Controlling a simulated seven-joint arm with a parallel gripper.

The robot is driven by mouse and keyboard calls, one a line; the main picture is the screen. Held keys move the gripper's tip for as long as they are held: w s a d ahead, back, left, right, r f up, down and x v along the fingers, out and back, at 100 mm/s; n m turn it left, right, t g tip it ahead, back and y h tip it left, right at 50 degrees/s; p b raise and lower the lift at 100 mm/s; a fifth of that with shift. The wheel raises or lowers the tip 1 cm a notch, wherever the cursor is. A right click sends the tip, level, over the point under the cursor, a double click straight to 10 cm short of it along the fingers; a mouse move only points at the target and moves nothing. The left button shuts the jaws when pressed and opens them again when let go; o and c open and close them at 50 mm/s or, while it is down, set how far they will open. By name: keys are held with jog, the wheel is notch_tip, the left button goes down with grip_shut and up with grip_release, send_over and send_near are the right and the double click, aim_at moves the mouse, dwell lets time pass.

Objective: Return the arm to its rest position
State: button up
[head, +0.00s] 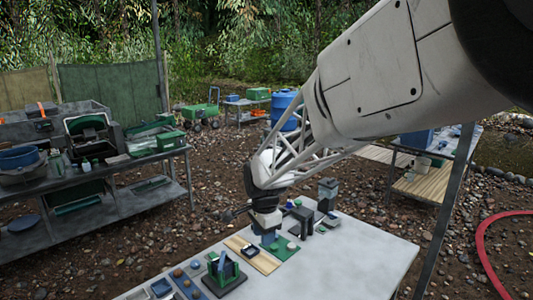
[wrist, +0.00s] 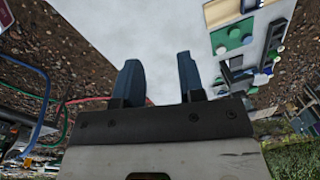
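My gripper (wrist: 157,64) shows in the wrist view with its two dark blue fingers apart and nothing between them. Behind the fingers is the bare pale top of the work table. In the head view my white arm reaches in from the upper right and bends down, with my gripper (head: 268,241) low over the table's small items. Its fingertips are hard to make out there, and I cannot tell how far they are above the surface.
The pale work table (head: 345,262) carries a green holder (head: 222,268), a wooden board (head: 262,262), a grey block (head: 327,190) and several small pieces. Its right part is clear. A grey bench (head: 120,172) stands left, a blue barrel (head: 285,108) behind, a red hose (head: 482,250) right.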

jog(key=s+d+r+n+t, duration=0.1)
jog(key=s+d+r+n, duration=0.25)
jog(key=s+d, duration=0.3)
jog(key=s+d+r+n, duration=0.2)
jog(key=s+d+r, duration=0.2)
jog(key=s+d, duration=0.3)
jog(key=s+d+n, duration=0.3)
jog(key=s, duration=0.6)
jog(key=s+d+n, duration=0.2)
jog(key=s+n, duration=0.1)
jog(key=s, duration=0.6)
jog(key=shift+s+d+t, duration=0.15)
jog(key=shift+d+t, duration=0.25)
